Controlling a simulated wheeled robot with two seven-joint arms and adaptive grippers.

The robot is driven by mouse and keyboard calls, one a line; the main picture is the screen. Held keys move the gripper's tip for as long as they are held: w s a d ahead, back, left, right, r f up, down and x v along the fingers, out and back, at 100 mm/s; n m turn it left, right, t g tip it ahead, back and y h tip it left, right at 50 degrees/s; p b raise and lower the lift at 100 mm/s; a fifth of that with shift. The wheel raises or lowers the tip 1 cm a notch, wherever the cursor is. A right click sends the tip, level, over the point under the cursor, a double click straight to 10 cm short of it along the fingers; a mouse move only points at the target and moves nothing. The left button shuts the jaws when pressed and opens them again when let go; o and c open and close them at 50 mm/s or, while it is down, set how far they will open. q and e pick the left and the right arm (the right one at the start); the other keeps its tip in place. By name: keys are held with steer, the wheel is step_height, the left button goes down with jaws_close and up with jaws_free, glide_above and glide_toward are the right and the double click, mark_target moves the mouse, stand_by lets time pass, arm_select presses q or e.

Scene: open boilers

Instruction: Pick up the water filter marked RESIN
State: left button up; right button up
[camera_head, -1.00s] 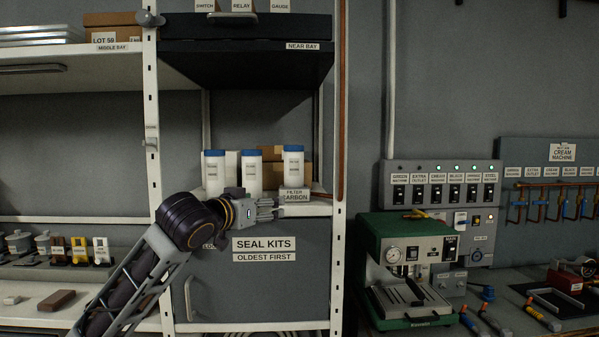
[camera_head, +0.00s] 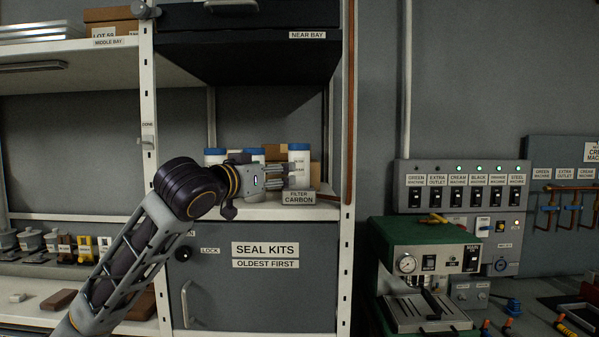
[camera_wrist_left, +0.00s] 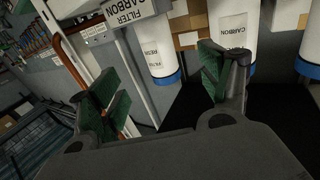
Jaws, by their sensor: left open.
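Three white water filters with blue caps stand on the upper shelf: left (camera_head: 214,156), middle (camera_head: 254,154) and right (camera_head: 299,157). My left gripper (camera_head: 297,176) is open and empty in front of the right one, hiding part of it and the lower middle one. In the left wrist view, where the caps point down, a filter whose small label seems to read RESIN (camera_wrist_left: 152,45) shows beyond and between the open fingers (camera_wrist_left: 163,88). A filter marked CARBON (camera_wrist_left: 233,40) is beyond the right finger. My right gripper is out of view.
A FILTER CARBON sign (camera_head: 299,198) stands at the shelf's front edge, below the fingers. Cardboard boxes (camera_head: 274,152) are behind the filters. A white post (camera_head: 347,180) and copper pipe (camera_head: 350,110) border the shelf's right. A dark drawer (camera_head: 250,45) overhangs it.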

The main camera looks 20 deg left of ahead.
mark_target(299, 170)
arm_select(q)
steer(key=w, duration=0.3)
steer(key=w+d+p, duration=0.1)
steer(key=w, duration=0.3)
steer(key=shift+d, duration=0.2)
steer(key=shift+w+d, duration=0.15)
steer(key=shift+w, duration=0.5)
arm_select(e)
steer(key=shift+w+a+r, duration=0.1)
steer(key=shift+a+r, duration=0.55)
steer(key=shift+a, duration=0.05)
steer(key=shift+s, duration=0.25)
arm_select(q)
steer(key=shift+w, duration=0.1)
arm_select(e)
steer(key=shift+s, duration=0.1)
